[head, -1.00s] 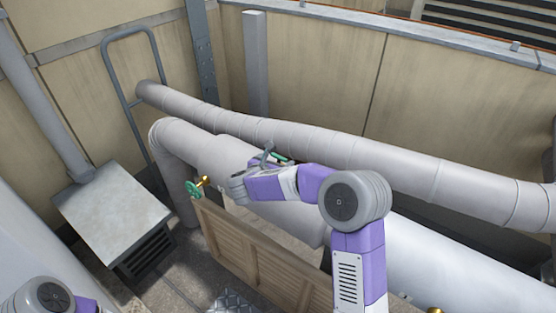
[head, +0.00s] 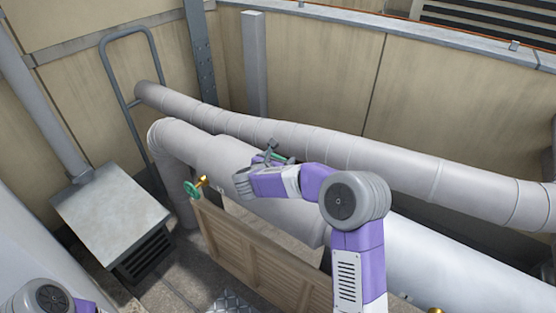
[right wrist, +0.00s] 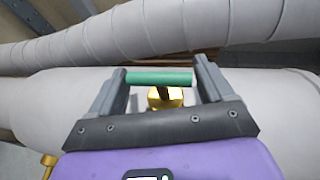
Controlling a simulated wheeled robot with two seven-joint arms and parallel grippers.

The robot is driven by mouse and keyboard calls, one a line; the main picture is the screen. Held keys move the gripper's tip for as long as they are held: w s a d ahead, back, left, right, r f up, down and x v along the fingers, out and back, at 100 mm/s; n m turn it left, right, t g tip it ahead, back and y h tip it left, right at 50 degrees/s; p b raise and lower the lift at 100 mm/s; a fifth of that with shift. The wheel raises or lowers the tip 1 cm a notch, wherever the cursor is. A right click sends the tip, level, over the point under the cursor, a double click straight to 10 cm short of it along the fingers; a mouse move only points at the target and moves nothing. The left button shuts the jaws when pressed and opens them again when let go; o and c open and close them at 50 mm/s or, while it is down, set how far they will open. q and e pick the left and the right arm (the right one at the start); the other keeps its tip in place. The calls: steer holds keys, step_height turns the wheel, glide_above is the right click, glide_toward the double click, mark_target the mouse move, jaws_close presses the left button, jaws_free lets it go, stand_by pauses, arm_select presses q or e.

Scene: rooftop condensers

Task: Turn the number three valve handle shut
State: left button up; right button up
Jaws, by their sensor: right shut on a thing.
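A green valve handle (right wrist: 160,78) on a brass valve body (right wrist: 164,97) spans the gap between my right gripper's fingers in the right wrist view. My right gripper (right wrist: 160,72) is shut on this handle, with one finger at each end of it. In the head view my right gripper (head: 271,150) is above the thick grey pipe, and a bit of the green handle (head: 278,157) shows beside the fingers. No number is readable on it. Part of my left arm shows at the bottom left of the head view; its gripper is out of frame.
Two grey pipes (head: 330,148) run across the scene. A metal-topped box (head: 110,208) stands at left. A brass piece (head: 436,310) shows at the bottom right.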

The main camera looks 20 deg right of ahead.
steer(key=shift+f+n+t+y+b, duration=0.1)
steer(key=shift+n+t+y+b, duration=0.7)
steer(key=shift+n+t, duration=0.1)
steer(key=shift+s+n+t+y+b, duration=0.1)
steer(key=shift+n+t+y+b, duration=0.3)
steer(key=shift+n+y, duration=0.55)
steer(key=n+t+y, duration=0.1)
steer(key=n+y, duration=0.3)
steer(key=y, duration=0.1)
steer(key=shift+d+n+t, duration=0.1)
steer(key=shift+n+t, duration=0.25)
steer(key=shift+t, duration=0.05)
steer(key=n+y, duration=0.2)
steer(key=y, duration=0.1)
steer(key=shift+p, duration=0.35)
steer(key=shift+n+y+p, duration=0.3)
steer(key=shift+n+y, duration=0.6)
steer(key=shift+y, duration=0.05)
steer(key=shift+n+g+y+p, duration=0.4)
steer(key=shift+n+y+p, duration=0.2)
steer(key=shift+n+y, duration=0.1)
steer(key=n+y+p, duration=0.1)
steer(key=n+g+y+p, duration=0.1)
steer(key=y+p, duration=0.1)
steer(key=shift+a+r+n+g+p, duration=0.2)
steer(key=shift+r+n+g+p, duration=0.1)
steer(key=shift+n+p, duration=0.1)
steer(key=shift+f+n+g+y+p, duration=0.25)
steer(key=shift+n+g+y+p, duration=0.35)
steer(key=shift+p, duration=0.25)
